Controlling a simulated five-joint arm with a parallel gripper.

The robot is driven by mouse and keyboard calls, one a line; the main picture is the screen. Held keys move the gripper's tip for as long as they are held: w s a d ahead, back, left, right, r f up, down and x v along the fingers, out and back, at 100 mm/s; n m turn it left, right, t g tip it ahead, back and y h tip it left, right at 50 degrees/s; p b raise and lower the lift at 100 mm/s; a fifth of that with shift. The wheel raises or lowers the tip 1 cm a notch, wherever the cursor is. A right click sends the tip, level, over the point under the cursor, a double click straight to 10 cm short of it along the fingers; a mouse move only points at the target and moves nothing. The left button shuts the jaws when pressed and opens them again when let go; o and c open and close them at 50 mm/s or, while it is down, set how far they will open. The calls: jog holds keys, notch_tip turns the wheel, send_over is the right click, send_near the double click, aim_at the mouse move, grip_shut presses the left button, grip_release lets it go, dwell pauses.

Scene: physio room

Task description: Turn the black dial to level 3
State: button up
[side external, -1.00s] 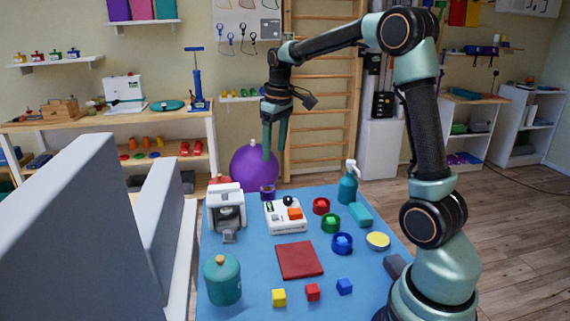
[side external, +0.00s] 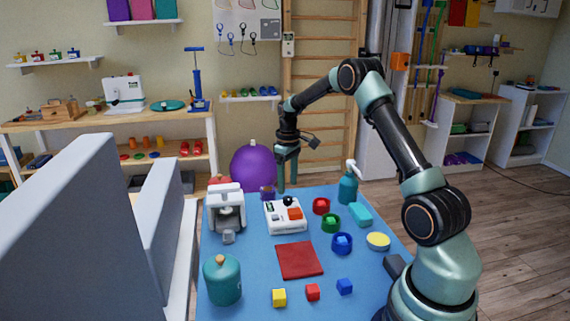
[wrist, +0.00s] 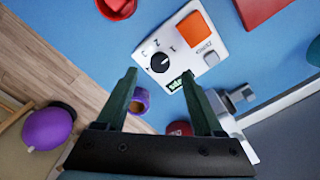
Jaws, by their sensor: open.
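The black dial (side external: 287,201) sits on a white control box (side external: 273,220) on the blue table. In the wrist view the dial (wrist: 159,63) shows as a round black knob with a white pointer mark, beside printed level numbers. The box also carries an orange block-like button (wrist: 196,34) and a small green display (wrist: 174,85). My gripper (side external: 287,187) is above the far edge of the table, close behind the dial. In the wrist view my gripper (wrist: 160,78) has its fingers spread, with the dial between and just beyond the tips. Nothing is held.
A white machine (side external: 226,208) stands left of the box, and a purple cup (side external: 267,193) stands behind it. Red, green and blue bowls (side external: 342,243) and a teal spray bottle (side external: 348,188) are to the right. A dark red mat (side external: 299,260) lies in front.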

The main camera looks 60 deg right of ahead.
aim_at(288, 198)
jog(key=shift+f, duration=2.35)
grip_shut()
